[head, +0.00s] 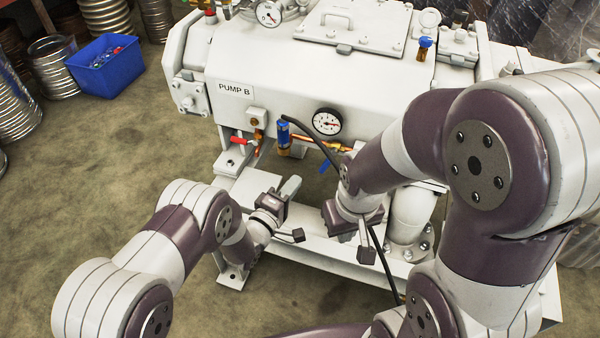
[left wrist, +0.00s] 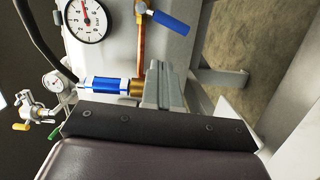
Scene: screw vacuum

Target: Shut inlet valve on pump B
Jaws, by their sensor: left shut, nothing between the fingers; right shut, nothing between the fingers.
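Pump B is a white machine with a "PUMP B" label (head: 235,89) on its front. Below the label is a valve with a red lever (head: 240,140). A blue lever (head: 325,166) hangs on the copper pipe to the right, and it shows in the left wrist view (left wrist: 170,22). I cannot tell which lever is the inlet valve's. My left gripper (head: 291,187) is shut and empty, in front of and below the pump face, apart from both levers. Its fingers show in the left wrist view (left wrist: 163,85).
A blue-and-brass fitting (head: 283,138) and a dial gauge (head: 327,121) sit on the pump front. A black hose runs down past my right wrist. White pipework (head: 411,213) stands at right. A blue bin (head: 106,66) and metal hoses lie back left. Floor at left is clear.

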